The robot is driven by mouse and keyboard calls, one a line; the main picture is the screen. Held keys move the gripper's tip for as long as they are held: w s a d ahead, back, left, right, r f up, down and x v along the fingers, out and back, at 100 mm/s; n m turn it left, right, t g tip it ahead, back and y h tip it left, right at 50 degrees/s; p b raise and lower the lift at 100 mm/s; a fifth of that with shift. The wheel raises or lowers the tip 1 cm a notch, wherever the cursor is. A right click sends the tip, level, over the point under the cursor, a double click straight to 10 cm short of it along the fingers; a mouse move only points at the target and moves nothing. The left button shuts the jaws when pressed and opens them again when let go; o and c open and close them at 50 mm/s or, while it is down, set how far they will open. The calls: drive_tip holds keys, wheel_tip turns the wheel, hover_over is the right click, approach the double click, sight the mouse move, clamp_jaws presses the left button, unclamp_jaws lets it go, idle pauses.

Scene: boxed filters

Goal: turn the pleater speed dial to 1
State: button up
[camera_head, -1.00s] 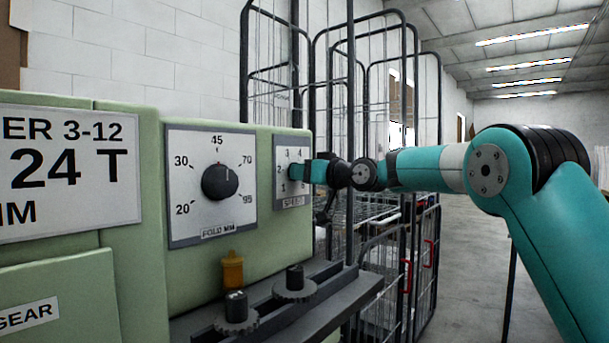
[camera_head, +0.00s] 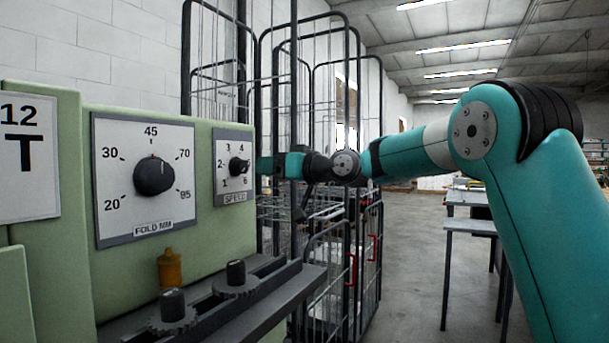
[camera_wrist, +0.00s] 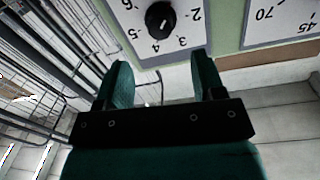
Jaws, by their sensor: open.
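The speed dial is a black knob (camera_head: 238,166) on a small white plate labelled SPEED (camera_head: 235,197), on the green machine's right end. In the wrist view the knob (camera_wrist: 160,19) shows at the top, upside down, with numbers around it. Its white mark appears to point between 3 and 4. My gripper (camera_head: 262,165) is just right of the knob in the head view. In the wrist view its two teal fingers (camera_wrist: 162,66) are spread apart, with nothing between them. The knob lies beyond the fingertips, apart from them.
A larger FOLD MM dial (camera_head: 154,176) is left of the speed plate. Below are a dark rail (camera_head: 250,300) with toothed knobs and a yellow-brown fitting (camera_head: 169,268). Wire cage trolleys (camera_head: 335,260) stand behind my arm. A table (camera_head: 470,225) is at the right.

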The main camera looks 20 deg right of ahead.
drive_tip(key=v, duration=0.8)
drive_tip(key=shift+s+d+b, duration=0.15)
drive_tip(key=shift+s+b, duration=0.15)
drive_tip(key=shift+b, duration=0.15)
drive_tip(key=s+a+f+n+g+h, duration=0.1)
drive_tip(key=s+a+f+g, duration=0.6)
drive_tip(key=s+a+f, duration=0.5)
drive_tip(key=s+a+f+g+h, duration=0.1)
drive_tip(key=s+f+g+h, duration=0.15)
drive_tip(key=s+f, duration=0.4)
drive_tip(key=s+f+n+g+h, duration=0.1)
drive_tip(key=s+f+g, duration=0.2)
drive_tip(key=s, duration=0.6)
drive_tip(key=s+a+f+g+h, duration=0.1)
drive_tip(key=s+f+g+h, duration=0.15)
drive_tip(key=s+f, duration=0.4)
wheel_tip(320, 180, up, 21)
drive_tip(key=y+p, duration=0.1)
drive_tip(key=p, duration=1.8)
drive_tip(key=shift+s, duration=0.45)
